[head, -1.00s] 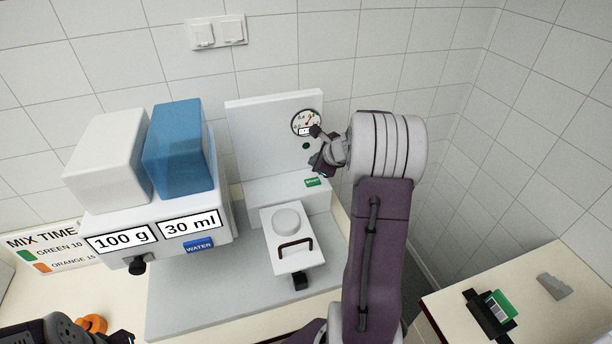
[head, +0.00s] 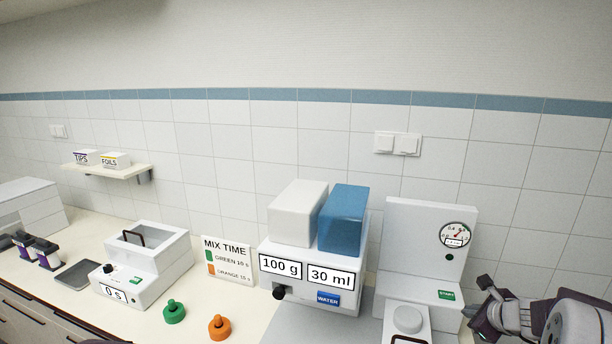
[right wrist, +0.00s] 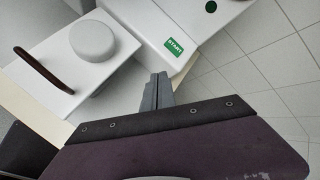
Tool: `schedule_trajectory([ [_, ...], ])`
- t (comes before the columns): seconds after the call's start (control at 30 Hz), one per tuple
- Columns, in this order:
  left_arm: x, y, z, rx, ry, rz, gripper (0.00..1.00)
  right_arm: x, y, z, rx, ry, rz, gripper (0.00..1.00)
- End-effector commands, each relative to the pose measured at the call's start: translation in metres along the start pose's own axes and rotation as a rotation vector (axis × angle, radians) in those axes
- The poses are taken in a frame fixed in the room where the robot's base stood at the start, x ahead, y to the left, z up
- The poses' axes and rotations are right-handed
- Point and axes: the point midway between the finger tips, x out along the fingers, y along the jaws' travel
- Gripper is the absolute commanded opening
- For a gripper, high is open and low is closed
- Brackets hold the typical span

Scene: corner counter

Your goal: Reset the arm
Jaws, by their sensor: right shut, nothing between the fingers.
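My right arm comes in at the lower right of the head view. Its gripper (head: 478,300) is beside the right side of the white machine with the gauge (head: 425,240), near its green START button (head: 446,294). In the right wrist view the grey fingers (right wrist: 157,88) are together with nothing between them. They point toward the START button (right wrist: 174,47) and appear apart from the machine. My left gripper does not show in the head view.
A dispenser (head: 345,295) with a white and a blue container stands left of the machine. Green (head: 174,311) and orange (head: 219,327) knobbed pieces lie on the counter. A lidded mixer (head: 150,262), a grey tray (head: 76,275) and a MIX TIME sign (head: 228,262) are farther left.

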Motion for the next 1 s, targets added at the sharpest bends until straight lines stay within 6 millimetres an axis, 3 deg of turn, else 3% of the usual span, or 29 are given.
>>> schedule_trajectory([
  [0.17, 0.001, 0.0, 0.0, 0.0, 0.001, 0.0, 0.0, 0.002, 0.012, 0.04, -0.065, -0.049, 0.016, 0.0],
  [0.37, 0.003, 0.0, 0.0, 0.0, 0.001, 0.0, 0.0, -0.001, 0.055, 0.088, -0.188, -0.106, 0.083, 0.0],
  [0.47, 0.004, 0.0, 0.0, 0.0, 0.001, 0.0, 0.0, -0.005, 0.091, 0.109, -0.303, -0.128, 0.146, 0.0],
  [0.57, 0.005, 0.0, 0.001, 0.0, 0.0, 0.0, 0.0, -0.015, 0.141, 0.124, -0.492, -0.15, 0.231, 0.0],
  [0.63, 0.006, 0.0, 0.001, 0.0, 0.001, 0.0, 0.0, -0.026, 0.185, 0.127, -0.689, -0.17, 0.308, 0.0],
  [0.73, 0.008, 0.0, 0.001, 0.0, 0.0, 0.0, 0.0, -0.053, 0.259, 0.11, -1.114, -0.212, 0.454, 0.0],
  [0.8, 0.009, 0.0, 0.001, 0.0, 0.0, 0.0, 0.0, -0.075, 0.301, 0.077, -1.483, -0.252, 0.566, 0.0],
  [0.9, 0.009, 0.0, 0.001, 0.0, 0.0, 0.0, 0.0, -0.097, 0.324, 0.025, -1.899, -0.3, 0.703, 0.0],
  [1.0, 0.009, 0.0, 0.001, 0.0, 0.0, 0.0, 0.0, -0.106, 0.328, -0.008, -2.155, -0.349, 0.796, 0.0],
])
